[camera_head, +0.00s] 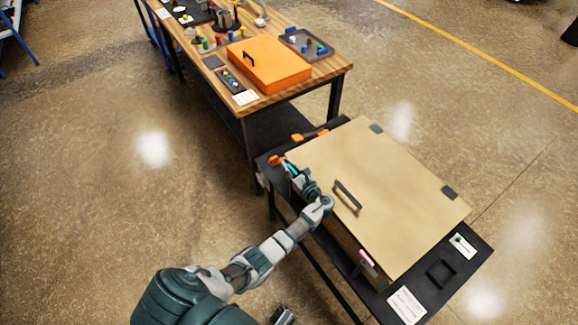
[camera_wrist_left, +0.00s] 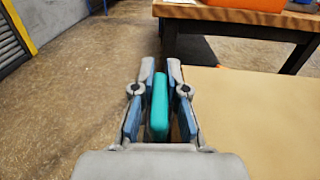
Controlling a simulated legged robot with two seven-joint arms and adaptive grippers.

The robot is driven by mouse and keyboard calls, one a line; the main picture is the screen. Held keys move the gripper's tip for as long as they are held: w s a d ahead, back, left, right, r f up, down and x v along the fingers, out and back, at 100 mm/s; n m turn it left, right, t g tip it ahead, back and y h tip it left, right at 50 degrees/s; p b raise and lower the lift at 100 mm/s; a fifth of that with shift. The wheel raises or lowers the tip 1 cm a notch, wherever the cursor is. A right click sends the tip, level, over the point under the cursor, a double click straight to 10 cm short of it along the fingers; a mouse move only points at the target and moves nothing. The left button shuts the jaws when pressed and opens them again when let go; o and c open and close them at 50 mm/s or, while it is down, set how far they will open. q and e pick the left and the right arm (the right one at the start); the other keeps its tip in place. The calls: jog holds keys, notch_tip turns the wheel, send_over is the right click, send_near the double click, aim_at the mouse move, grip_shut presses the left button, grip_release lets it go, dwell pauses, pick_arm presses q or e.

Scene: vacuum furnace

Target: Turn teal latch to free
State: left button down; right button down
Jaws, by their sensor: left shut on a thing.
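The teal latch (camera_wrist_left: 159,105) stands upright between the fingers of my left gripper (camera_wrist_left: 160,92) in the left wrist view. In the head view my left gripper (camera_head: 292,170) is at the near left side of the tan furnace box (camera_head: 375,195), shut on the latch, which shows only as a small teal bit (camera_head: 291,168). The box lid is down, with a dark handle (camera_head: 348,195) on top. A pink latch (camera_head: 367,259) sits on the box's front side, right of my arm. A small part of my own body shows at the bottom edge; my right gripper is not identifiable.
The box rests on a dark table (camera_head: 470,262) with labels and a dark square frame. Orange pieces (camera_head: 297,137) lie at its far left end. Behind is a wooden bench (camera_head: 330,68) with an orange case (camera_head: 268,64) and a grey tray (camera_head: 306,43). Floor at left is clear.

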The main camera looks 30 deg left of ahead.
aim_at(288, 164)
pick_arm(q)
jog(key=shift+r, duration=0.1)
jog(key=c, duration=1.2)
grip_release()
notch_tip(288, 164, up, 10)
jog(key=shift+w+f, duration=0.1)
